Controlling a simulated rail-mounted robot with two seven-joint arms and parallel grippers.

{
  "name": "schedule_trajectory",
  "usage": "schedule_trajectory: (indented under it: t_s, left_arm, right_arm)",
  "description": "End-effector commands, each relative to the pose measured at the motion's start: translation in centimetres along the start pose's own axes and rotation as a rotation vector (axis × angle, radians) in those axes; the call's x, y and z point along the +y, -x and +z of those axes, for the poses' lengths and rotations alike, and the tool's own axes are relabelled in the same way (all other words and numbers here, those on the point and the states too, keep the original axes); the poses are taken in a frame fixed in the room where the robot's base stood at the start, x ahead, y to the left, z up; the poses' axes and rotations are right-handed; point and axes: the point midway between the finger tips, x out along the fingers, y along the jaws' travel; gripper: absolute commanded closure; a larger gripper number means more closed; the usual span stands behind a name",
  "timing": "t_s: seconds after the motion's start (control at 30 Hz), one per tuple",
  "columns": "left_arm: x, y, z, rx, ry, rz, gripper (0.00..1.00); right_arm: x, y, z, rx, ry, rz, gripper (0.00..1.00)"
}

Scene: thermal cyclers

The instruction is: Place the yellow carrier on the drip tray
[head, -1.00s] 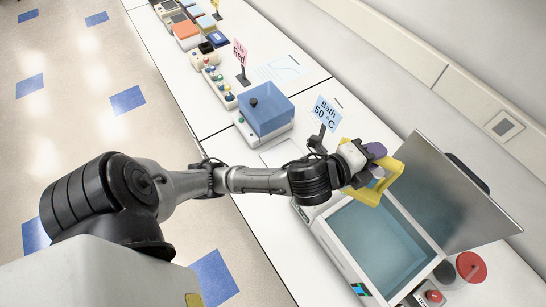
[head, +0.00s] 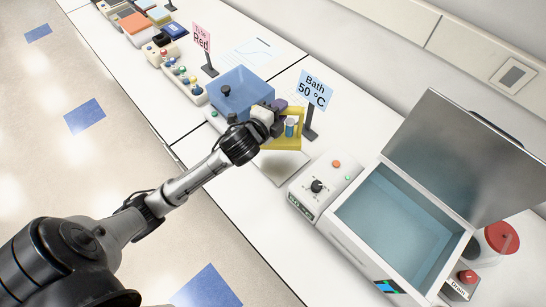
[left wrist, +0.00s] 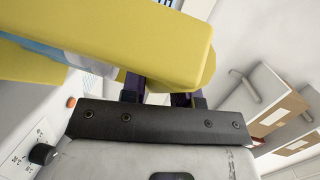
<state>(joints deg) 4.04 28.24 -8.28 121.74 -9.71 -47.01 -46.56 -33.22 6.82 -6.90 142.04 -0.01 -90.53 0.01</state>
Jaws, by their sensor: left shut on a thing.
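The yellow carrier (head: 280,145) is a frame with a handle, and a small blue-labelled tube (head: 290,127) shows inside it. My left gripper (head: 277,117), with purple fingers, is shut on the carrier's upper part. In the left wrist view the carrier (left wrist: 150,50) fills the upper left, close against the fingers (left wrist: 165,96). A pale flat plate, which looks like the drip tray (head: 286,170), lies on the bench beneath the carrier, partly hidden by it. I cannot tell whether the carrier touches it. My right gripper is not in view.
The open water bath (head: 345,245) stands to the right, its lid (head: 460,155) raised. The Bath 50 °C sign (head: 314,92) stands close behind the carrier. A blue-topped device (head: 238,90) is just left of the gripper. A red-lidded container (head: 502,238) is far right.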

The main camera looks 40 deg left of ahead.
Motion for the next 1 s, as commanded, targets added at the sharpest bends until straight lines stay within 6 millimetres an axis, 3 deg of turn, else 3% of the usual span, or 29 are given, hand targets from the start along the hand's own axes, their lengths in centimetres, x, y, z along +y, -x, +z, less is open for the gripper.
schedule_trajectory:
  t_s: [0.3,0.57,0.9,1.0]
  left_arm:
    - [4.5,-1.2,1.4,0.003,0.003,-0.001,1.0]
    - [5.8,-1.4,1.5,0.003,0.001,-0.002,1.0]
    - [10.0,-2.2,1.9,0.003,0.002,-0.001,1.0]
    - [10.3,-2.2,2.0,0.003,0.001,-0.003,1.0]
  right_arm:
    - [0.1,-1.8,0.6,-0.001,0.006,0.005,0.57]
    - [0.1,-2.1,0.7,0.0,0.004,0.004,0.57]
    - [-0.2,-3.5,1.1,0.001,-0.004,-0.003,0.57]
    - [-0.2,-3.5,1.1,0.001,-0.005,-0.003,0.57]
